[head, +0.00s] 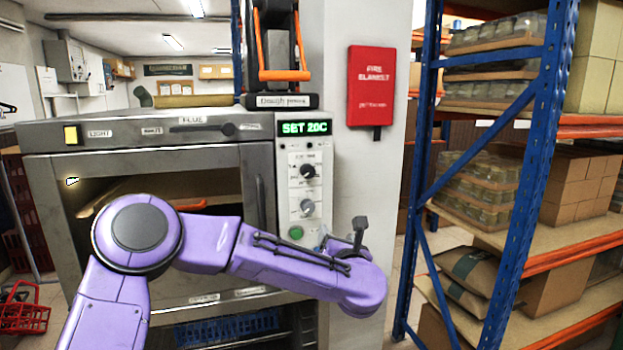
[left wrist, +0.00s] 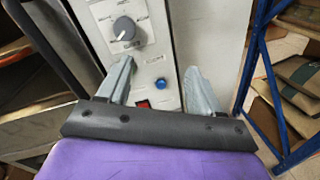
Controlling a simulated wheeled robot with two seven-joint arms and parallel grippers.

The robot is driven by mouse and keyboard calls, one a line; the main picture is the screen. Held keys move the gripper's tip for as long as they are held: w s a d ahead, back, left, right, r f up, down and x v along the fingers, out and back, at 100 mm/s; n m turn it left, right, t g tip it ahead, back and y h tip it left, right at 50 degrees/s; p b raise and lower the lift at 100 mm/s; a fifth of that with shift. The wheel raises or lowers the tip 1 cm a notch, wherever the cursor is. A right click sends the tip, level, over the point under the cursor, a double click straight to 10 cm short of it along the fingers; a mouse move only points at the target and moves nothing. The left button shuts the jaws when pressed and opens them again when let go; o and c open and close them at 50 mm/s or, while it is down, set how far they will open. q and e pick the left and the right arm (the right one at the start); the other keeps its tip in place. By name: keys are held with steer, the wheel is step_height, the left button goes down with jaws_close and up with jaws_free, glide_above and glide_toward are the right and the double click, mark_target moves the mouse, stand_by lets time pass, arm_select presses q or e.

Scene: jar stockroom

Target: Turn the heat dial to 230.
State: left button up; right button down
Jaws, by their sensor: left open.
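The oven's control panel (head: 304,190) has a green display (head: 303,128) reading "SET 20C". Below it are a dark upper dial (head: 307,171) and a grey lower dial (head: 306,206); their small labels are not legible, so I cannot tell which is the heat dial. The left wrist view shows a grey dial (left wrist: 125,28) with a pale pointer mark, beyond and left of the fingertips. My left gripper (left wrist: 160,66) is open and empty, in front of the lower panel, touching no dial that I can see. In the head view my purple arm hides most of it. My right gripper is out of view.
A green button (head: 296,232) sits below the dials. The left wrist view shows a blue button (left wrist: 160,84) and a red switch (left wrist: 143,104) between the fingers. A blue shelf rack (head: 533,150) stands right; a red fire blanket box (head: 370,86) hangs on the pillar.

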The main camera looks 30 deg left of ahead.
mark_target(309, 173)
arm_select(q)
steer(key=s+a+r+n+g+y, duration=0.15)
steer(key=a+r+n, duration=0.25)
steer(key=r+n, duration=0.65)
steer(key=w+a+m+p, duration=0.1)
steer(key=w+a, duration=0.1)
steer(key=w+a+r+p, duration=0.1)
steer(key=w+a+p, duration=0.1)
steer(key=w+a+r+m+p, duration=0.1)
steer(key=w+a+p, duration=0.1)
steer(key=a, duration=0.1)
steer(key=shift+w+r+m+y, duration=0.15)
steer(key=shift+w+m+y, duration=0.1)
steer(key=shift+m+y, duration=0.1)
steer(key=shift+w+a, duration=0.2)
steer(key=shift+a, duration=0.1)
steer(key=shift+w, duration=0.15)
steer(key=c, duration=1.1)
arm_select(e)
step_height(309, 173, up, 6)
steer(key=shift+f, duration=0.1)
